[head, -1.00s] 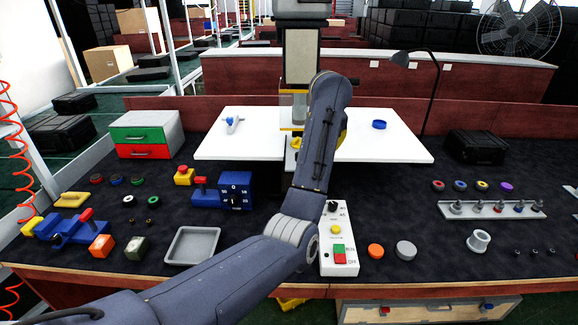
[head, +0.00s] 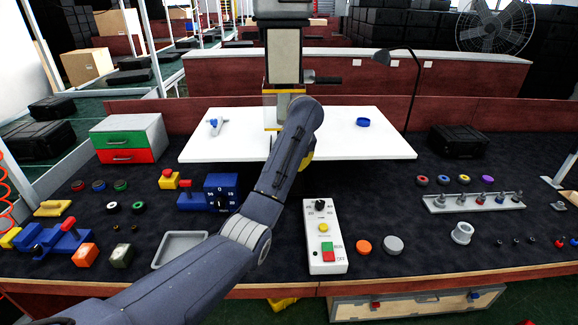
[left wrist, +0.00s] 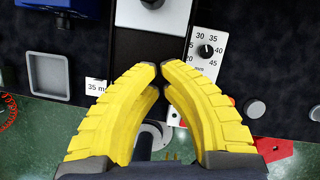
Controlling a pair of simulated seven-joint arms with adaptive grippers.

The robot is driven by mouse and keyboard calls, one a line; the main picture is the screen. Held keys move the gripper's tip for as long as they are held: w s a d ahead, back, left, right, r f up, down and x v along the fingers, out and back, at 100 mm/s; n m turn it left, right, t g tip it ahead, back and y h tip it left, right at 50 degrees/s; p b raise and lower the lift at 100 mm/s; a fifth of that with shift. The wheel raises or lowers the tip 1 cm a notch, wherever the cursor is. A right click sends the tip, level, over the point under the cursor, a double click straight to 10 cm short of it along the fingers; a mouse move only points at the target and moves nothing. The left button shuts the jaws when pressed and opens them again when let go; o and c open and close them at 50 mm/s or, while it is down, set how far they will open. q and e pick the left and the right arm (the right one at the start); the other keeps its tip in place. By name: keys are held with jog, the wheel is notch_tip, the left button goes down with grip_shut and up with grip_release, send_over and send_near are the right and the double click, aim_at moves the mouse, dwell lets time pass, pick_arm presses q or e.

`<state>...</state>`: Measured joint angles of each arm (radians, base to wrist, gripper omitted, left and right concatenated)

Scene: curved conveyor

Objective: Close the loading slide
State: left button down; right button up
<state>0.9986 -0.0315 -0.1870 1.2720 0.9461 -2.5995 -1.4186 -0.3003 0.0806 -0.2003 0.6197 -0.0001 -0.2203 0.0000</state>
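I cannot pick out the loading slide with certainty. A machine column (head: 285,55) stands behind the white worktop (head: 215,145), with a yellow-edged clear part (head: 270,112) at its foot, partly behind my left arm. My left gripper (left wrist: 158,70) has yellow ribbed fingers that curve toward each other, tips close with a narrow dark gap. Nothing is clearly held. A black strip with a white plate (left wrist: 157,14) lies beyond the tips. In the head view my forearm mostly hides this gripper. My right gripper is not in view.
A white control box (head: 324,238) with a dial stands right of my arm. A grey tray (head: 160,262) and a blue dial box (head: 222,190) are left of it. Orange and grey discs (head: 393,244) lie right of the box. A drawer-like panel (head: 400,305) sits under the bench front.

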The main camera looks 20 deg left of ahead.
pick_arm(q)
jog(key=f, duration=0.1)
jog(key=w+a+f, duration=0.1)
jog(key=w+f, duration=0.1)
jog(key=shift+w+a+f, duration=0.1)
jog(key=shift+a+f, duration=0.1)
jog(key=shift+a, duration=0.05)
jog(key=shift+w+a, duration=0.35)
jog(key=shift+w, duration=0.25)
jog(key=shift+w+a, duration=0.35)
jog(key=shift+w, duration=0.2)
